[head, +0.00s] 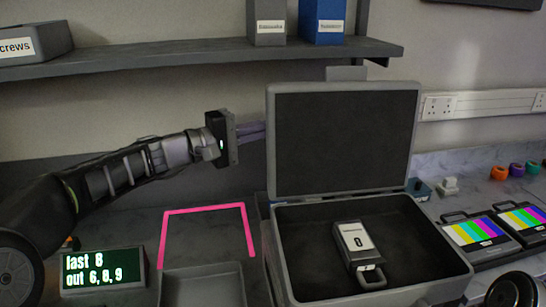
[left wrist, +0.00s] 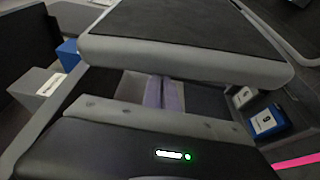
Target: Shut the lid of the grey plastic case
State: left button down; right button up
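The grey plastic case (head: 372,292) stands open on the bench in the head view, its dark-lined lid (head: 345,140) raised nearly upright. A grey block with a white label marked 0 (head: 354,240) lies inside the base. My left gripper (head: 258,131) is at the lid's left edge, pointing right. Its fingertips pass out of sight behind that edge; I cannot tell whether they touch it. In the left wrist view the lilac fingers (left wrist: 164,92) lie side by side with nothing seen between them, and the lid's grey rim (left wrist: 180,60) crosses in front. My right gripper is not in view.
A shelf (head: 200,58) with bins runs above the case. A pink square outline (head: 205,209), a tray (head: 203,287) and a text display (head: 103,270) are left of the case. Colour-bar screens (head: 474,233) stand close on its right.

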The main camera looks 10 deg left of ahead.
aim_at(269, 138)
pick_arm(q)
jog(key=shift+s+d+f+b, duration=0.1)
jog(key=shift+s+d+b, duration=0.25)
jog(key=shift+s+b, duration=0.45)
jog(key=shift+s+d+r+b, duration=0.1)
jog(key=shift+s+d+b, duration=0.3)
jog(key=shift+s, duration=0.55)
jog(key=shift+s+d+f+b, duration=0.1)
jog(key=shift+s+d+b, duration=0.15)
jog(key=shift+s+b, duration=0.55)
jog(key=shift+r, duration=0.2)
